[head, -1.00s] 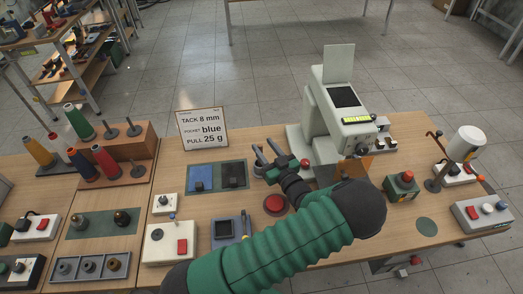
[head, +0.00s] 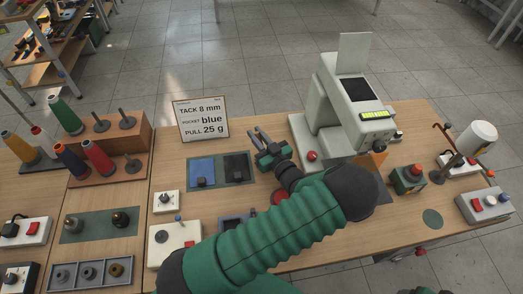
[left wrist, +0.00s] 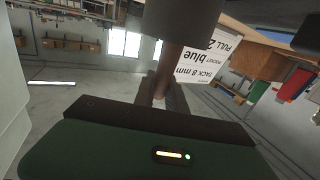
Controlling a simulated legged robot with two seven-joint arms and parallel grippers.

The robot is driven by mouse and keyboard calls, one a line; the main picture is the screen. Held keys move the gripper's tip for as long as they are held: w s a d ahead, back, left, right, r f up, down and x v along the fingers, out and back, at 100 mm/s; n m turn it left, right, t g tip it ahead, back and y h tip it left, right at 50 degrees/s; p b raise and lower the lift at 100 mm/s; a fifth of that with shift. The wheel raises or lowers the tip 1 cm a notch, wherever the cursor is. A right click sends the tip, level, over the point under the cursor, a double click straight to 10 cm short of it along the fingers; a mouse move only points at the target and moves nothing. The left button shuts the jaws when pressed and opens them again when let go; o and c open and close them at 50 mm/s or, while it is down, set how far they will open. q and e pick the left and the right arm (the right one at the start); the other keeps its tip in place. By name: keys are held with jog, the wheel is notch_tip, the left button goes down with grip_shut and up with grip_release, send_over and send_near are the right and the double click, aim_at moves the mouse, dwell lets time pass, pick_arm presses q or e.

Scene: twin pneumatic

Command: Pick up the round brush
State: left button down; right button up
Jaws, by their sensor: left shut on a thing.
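My left gripper (head: 259,136) is over the bench, between the blue and black pads and the pale machine. In the left wrist view its fingers (left wrist: 163,97) are shut on a brown stem with a wide dark round part beyond it. This looks to be the round brush (left wrist: 172,62), though its bristles cannot be made out. In the head view the held thing is too small to tell apart from the fingers. My right gripper is not in view.
The pale machine (head: 335,97) stands right of my left gripper. A sign (head: 203,118) reads "TACK 8 mm, POCKET blue, PULL 25 g"; it also shows in the wrist view (left wrist: 207,68). Thread cones (head: 98,157) stand at left. A white switch box (head: 173,240) is near the front.

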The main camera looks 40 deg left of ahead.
aim_at(261, 141)
pick_arm(q)
jog(key=shift+d, duration=0.15)
jog(key=shift+d+r, duration=0.3)
jog(key=shift+d, duration=0.4)
jog(key=shift+d+r, duration=0.25)
jog(key=shift+d, duration=0.45)
jog(key=shift+a+f, duration=0.2)
jog(key=shift+a, duration=0.6)
notch_tip(261, 141, up, 10)
jog(key=p, duration=0.1)
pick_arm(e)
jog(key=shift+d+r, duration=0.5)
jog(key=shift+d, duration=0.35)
pick_arm(q)
jog(key=shift+d, duration=0.1)
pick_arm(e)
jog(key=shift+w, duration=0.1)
pick_arm(q)
jog(key=shift+d, duration=0.2)
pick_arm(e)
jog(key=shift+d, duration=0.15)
